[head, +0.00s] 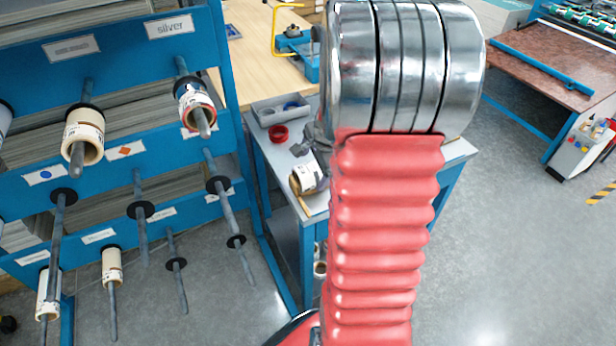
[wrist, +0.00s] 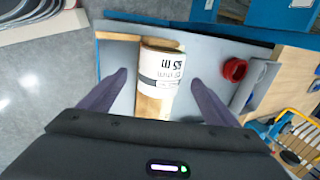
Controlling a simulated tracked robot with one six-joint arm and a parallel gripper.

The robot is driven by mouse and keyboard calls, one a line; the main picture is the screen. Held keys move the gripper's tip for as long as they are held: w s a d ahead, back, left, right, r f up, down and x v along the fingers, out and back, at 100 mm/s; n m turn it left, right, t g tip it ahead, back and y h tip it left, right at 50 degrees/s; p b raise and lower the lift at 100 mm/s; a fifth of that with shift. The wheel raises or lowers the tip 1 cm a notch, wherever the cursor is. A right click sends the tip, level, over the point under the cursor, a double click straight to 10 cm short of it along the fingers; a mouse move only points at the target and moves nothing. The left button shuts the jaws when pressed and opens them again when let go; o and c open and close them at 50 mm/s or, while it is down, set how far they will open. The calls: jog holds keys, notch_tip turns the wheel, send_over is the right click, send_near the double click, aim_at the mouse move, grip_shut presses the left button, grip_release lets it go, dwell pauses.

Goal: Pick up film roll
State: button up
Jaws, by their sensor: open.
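A film roll (wrist: 165,68) with a white label with black print and a tan part at its near end lies on the grey top of a small blue-framed table (wrist: 118,58) in the wrist view. In the head view the film roll (head: 305,179) lies near the table's front edge, partly hidden by my arm. My gripper (wrist: 160,78) is open and empty, with one dark finger on each side of the roll and gaps visible on both sides. In the head view only a bit of my gripper (head: 312,138) shows behind my arm; its height above the table is hard to tell.
A red ring (head: 278,134) and a grey tray (head: 281,110) sit on the same table. A blue rack (head: 112,177) with rods and several rolls stands close at the left. A wooden bench (head: 262,52) is behind.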

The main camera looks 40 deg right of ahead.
aim_at(312, 171)
jog(key=shift+f, duration=0.15)
jog(key=shift+x, duration=2.45)
jog(key=shift+c, duration=0.5)
jog(key=c, duration=1.1)
jog(key=shift+c, duration=0.2)
notch_tip(312, 171, up, 10)
jog(key=shift+r, duration=0.1)
